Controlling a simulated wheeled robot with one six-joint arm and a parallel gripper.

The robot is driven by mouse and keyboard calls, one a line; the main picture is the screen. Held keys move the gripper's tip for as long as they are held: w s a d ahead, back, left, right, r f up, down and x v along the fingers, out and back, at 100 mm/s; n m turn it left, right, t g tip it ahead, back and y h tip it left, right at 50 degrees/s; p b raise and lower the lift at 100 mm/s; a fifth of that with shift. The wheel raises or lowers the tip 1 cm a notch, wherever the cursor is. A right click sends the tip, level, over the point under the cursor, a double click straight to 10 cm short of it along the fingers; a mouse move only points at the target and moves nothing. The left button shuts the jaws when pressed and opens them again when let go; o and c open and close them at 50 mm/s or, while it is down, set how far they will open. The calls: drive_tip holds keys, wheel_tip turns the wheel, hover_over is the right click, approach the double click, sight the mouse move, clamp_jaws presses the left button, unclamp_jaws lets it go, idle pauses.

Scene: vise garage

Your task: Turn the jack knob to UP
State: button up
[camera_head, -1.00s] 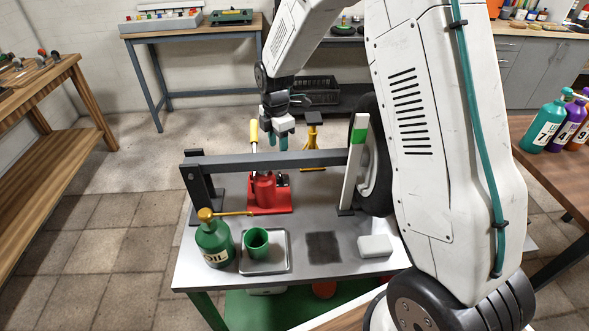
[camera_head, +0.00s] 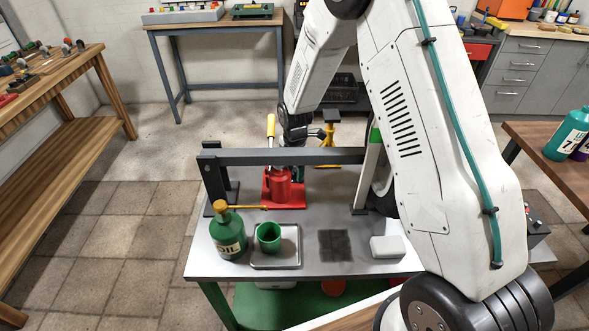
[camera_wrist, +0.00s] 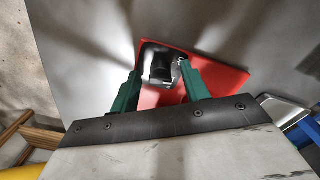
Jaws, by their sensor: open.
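The red jack (camera_head: 284,187) stands on the metal table, its yellow-ended handle (camera_head: 271,126) sticking up. In the wrist view its red base (camera_wrist: 222,79) lies below my gripper, with a dark knob-like part (camera_wrist: 158,66) on it. My gripper (camera_wrist: 159,70) is open, its two green fingers on either side of this dark part. I cannot tell whether they touch it. In the head view my gripper (camera_head: 298,173) is low at the jack's right rear, partly hidden by the grey crossbar.
The grey crossbar (camera_head: 250,157) spans in front of the jack. A green oil bottle (camera_head: 228,238), a green cup (camera_head: 268,238) on a tray (camera_head: 289,263), a dark patch (camera_head: 334,245) and a white block (camera_head: 387,247) are nearer. A yellow stand (camera_head: 329,141) is behind.

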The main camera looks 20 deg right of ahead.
drive_tip(key=c, duration=1)
drive_tip(key=shift+n, duration=0.4)
drive_tip(key=n, duration=0.3)
drive_tip(key=shift+r+n, duration=0.1)
drive_tip(key=shift+n, duration=1.6)
drive_tip(key=shift+w, duration=0.1)
drive_tip(key=o, duration=1)
